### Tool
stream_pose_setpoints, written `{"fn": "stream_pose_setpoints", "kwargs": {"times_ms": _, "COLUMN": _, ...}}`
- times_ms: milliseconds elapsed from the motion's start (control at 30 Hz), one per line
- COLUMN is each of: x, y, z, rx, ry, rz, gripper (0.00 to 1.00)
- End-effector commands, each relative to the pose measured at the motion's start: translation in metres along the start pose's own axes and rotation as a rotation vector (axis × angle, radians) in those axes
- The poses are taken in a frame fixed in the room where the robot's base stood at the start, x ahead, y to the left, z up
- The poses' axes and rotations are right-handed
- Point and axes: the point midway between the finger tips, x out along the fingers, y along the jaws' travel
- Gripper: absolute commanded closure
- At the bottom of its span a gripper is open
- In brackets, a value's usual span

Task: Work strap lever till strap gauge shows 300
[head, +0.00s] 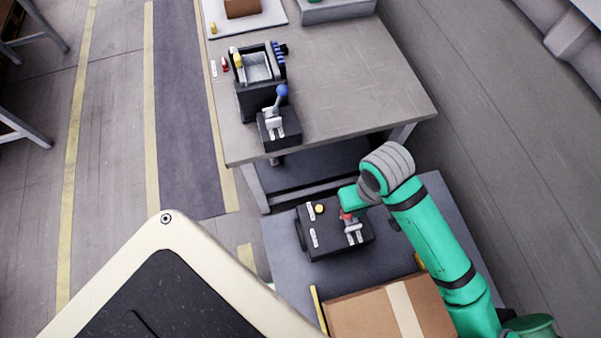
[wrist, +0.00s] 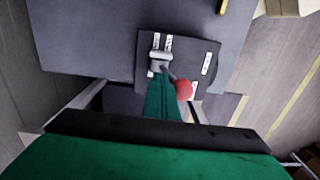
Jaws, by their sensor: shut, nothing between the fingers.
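A black box (head: 325,243) with a red-knobbed lever (head: 346,215) and white labels sits on the low grey cart. The box (wrist: 191,52) and the red knob (wrist: 184,90) also show in the wrist view. My gripper (wrist: 163,88) is shut and empty, with its fingertips just left of the red knob; I cannot tell if they touch it. A second black box (head: 282,133) with a blue-knobbed lever (head: 282,92) stands on the table. The labels are too small to read, so I cannot tell which lever is the strap lever or see a gauge reading.
The grey table (head: 345,80) stands behind the cart (head: 280,240). A black open bin (head: 258,68) is beside the blue-knobbed lever. A cardboard box (head: 370,314) lies at the cart's near end. The table's right side is clear.

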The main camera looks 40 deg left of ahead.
Motion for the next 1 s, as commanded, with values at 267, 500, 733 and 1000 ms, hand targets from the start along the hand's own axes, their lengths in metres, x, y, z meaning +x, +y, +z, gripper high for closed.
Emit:
{"fn": "stream_pose_setpoints", "kwargs": {"times_ms": 267, "x": 0.0, "y": -0.022, "z": -0.001, "rx": -0.003, "ry": 0.002, "rz": -0.001, "gripper": 1.0}}
{"fn": "stream_pose_setpoints", "kwargs": {"times_ms": 500, "x": 0.0, "y": -0.025, "z": 0.0, "rx": 0.001, "ry": 0.0, "rz": 0.0, "gripper": 1.0}}
{"fn": "stream_pose_setpoints", "kwargs": {"times_ms": 733, "x": 0.0, "y": -0.003, "z": 0.0, "rx": 0.002, "ry": 0.0, "rz": 0.0, "gripper": 1.0}}
{"fn": "stream_pose_setpoints", "kwargs": {"times_ms": 1000, "x": 0.0, "y": 0.025, "z": 0.0, "rx": 0.003, "ry": 0.0, "rz": 0.0, "gripper": 1.0}}
